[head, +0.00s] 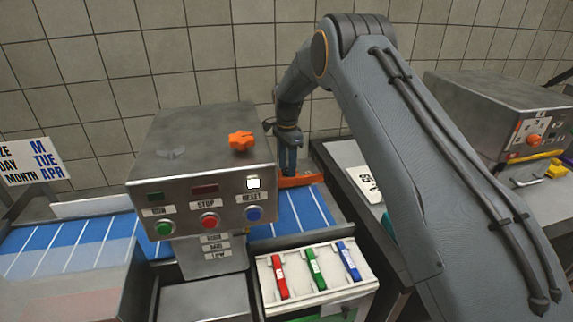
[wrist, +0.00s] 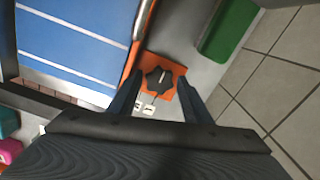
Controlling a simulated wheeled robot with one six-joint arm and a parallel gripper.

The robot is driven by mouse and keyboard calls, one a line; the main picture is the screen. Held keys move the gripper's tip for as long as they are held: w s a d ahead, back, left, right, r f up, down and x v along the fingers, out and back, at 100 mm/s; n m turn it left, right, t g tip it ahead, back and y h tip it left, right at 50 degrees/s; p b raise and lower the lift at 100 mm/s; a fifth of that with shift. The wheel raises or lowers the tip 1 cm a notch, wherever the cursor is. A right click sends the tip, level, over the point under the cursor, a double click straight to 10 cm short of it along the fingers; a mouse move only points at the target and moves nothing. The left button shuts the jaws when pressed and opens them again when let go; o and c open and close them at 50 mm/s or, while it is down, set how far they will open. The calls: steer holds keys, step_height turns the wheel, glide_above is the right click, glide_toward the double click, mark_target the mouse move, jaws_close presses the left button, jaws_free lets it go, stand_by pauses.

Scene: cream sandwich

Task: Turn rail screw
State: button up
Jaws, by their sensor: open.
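The rail screw looks to be a black star-shaped knob (wrist: 158,81) with a pale line across its top, on an orange bracket (wrist: 178,70) beside the blue belt. My gripper (wrist: 160,76) is open and empty, with one finger on each side of the knob in the wrist view. I cannot tell whether the fingers touch it or are still above it. In the head view my gripper (head: 290,170) points down at the orange rail (head: 302,180) behind the control box. The knob is hidden there.
The steel control box (head: 200,150), with an orange knob (head: 242,141) on top, stands left of my gripper. The blue belt (head: 300,211) runs beneath. A tray (head: 330,292) with red, green and blue items is in front. A second steel box (head: 505,110) is at right.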

steer(key=c, duration=0.8)
steer(key=shift+o, duration=0.2)
steer(key=n+b, duration=0.4)
steer(key=n, duration=0.1)
steer(key=shift+f+n, duration=0.1)
steer(key=shift+n, duration=0.2)
steer(key=n+b, duration=0.3)
steer(key=n, duration=0.3)
steer(key=shift+s+d, duration=0.1)
steer(key=shift+d, duration=0.05)
steer(key=n+b, duration=0.2)
steer(key=n, duration=0.4)
steer(key=shift+d+n, duration=0.1)
steer(key=shift+n, duration=0.2)
steer(key=n+b, duration=0.1)
steer(key=n, duration=0.5)
steer(key=shift+d, duration=0.1)
steer(key=shift+n, duration=0.3)
